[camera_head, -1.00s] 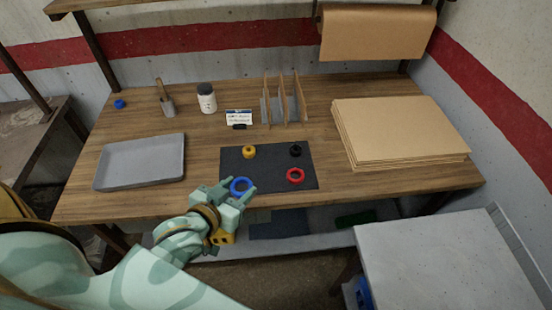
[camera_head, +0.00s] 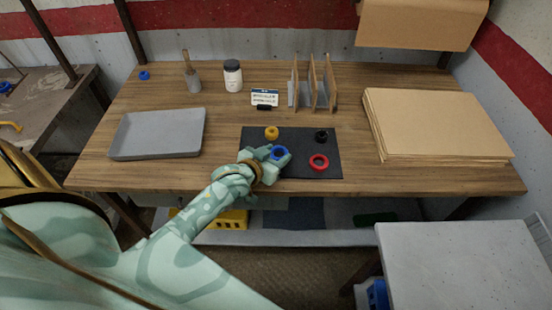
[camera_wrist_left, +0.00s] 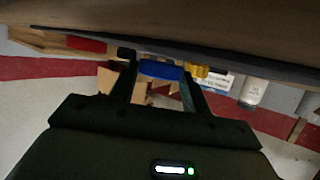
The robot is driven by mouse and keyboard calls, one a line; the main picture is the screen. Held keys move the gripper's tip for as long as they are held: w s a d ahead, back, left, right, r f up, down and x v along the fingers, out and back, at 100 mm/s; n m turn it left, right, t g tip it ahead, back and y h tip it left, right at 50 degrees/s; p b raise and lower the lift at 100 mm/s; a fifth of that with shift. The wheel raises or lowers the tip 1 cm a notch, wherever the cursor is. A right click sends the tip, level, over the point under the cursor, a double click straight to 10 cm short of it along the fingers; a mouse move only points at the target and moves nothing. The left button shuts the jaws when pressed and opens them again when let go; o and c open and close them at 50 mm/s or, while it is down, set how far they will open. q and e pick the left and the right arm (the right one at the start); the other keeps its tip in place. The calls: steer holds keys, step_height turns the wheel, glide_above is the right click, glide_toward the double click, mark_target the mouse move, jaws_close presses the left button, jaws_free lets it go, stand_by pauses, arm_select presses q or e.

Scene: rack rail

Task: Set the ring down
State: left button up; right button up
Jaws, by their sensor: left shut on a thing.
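A blue ring (camera_head: 280,153) is held by my left gripper (camera_head: 272,156) over the front-left part of the dark mat (camera_head: 327,169). In the left wrist view the blue ring (camera_wrist_left: 161,70) sits between the two dark fingers of my left gripper (camera_wrist_left: 160,76), which is shut on it. The ring appears close to the mat; I cannot tell whether it touches it. A red ring (camera_head: 319,168), a yellow ring (camera_head: 272,132) and a black ring (camera_head: 321,135) lie on the mat. My right gripper is not in view.
A grey tray (camera_head: 206,130) is at the left of the wooden table. Behind the mat stand a small sign (camera_head: 264,97), a white jar (camera_head: 233,76) and upright dividers (camera_head: 312,84). Cardboard sheets (camera_head: 440,125) are stacked at the right.

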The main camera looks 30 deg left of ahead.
arm_select(q)
steer(key=shift+f, duration=0.5)
steer(key=shift+r, duration=0.15)
steer(key=o, duration=1)
steer(key=shift+c, duration=0.2)
